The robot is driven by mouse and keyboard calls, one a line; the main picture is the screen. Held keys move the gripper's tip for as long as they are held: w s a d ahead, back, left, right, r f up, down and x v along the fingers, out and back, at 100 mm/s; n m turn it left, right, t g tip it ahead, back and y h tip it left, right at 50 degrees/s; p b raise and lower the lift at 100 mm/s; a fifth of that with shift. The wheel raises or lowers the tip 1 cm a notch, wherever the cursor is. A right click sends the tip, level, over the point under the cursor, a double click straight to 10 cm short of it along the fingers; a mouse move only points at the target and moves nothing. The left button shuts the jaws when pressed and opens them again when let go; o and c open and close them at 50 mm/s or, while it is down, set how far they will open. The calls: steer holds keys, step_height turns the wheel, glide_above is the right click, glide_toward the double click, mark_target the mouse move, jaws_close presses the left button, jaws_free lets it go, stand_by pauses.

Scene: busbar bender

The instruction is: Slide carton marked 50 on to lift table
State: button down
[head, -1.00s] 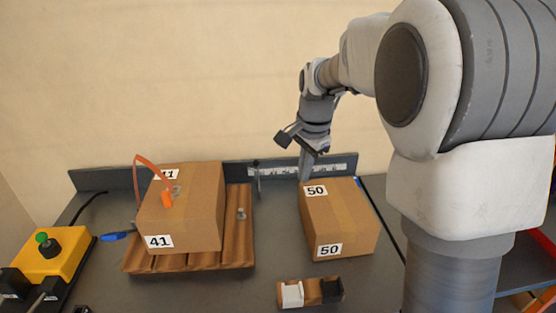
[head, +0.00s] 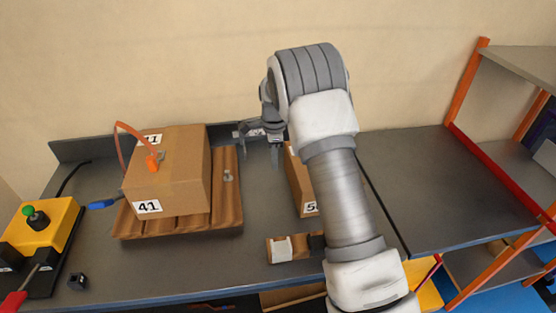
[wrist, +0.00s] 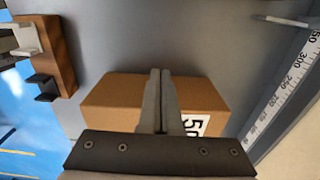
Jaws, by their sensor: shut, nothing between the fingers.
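The carton marked 50 (head: 299,184) stands on the grey bench, mostly hidden behind my arm in the head view. In the wrist view the brown carton (wrist: 108,98) lies behind my fingers, its white label partly covered. My gripper (head: 275,164) is shut and empty, fingers pointing down, at the carton's left side near its back end. Its fingers also show together in the wrist view (wrist: 160,74). Whether they touch the carton I cannot tell. A dark flat surface, apparently the lift table (head: 430,185), lies right of the bench across a narrow gap.
A carton marked 41 (head: 170,180) sits on a ribbed brown pallet (head: 228,205) at left, with an orange strap. A yellow control box (head: 45,235) is at far left. A small wooden block (head: 282,248) lies in front. A ruler (wrist: 287,88) runs along the back. An orange-post rack (head: 470,90) stands right.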

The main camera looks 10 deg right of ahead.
step_height(320, 180, down, 8)
steer(key=shift+r, duration=0.2)
steer(key=d, duration=0.2)
steer(key=shift+d+r, duration=0.25)
steer(key=shift+d, duration=0.15)
steer(key=shift+d+p, duration=0.3)
steer(key=shift+d, duration=0.3)
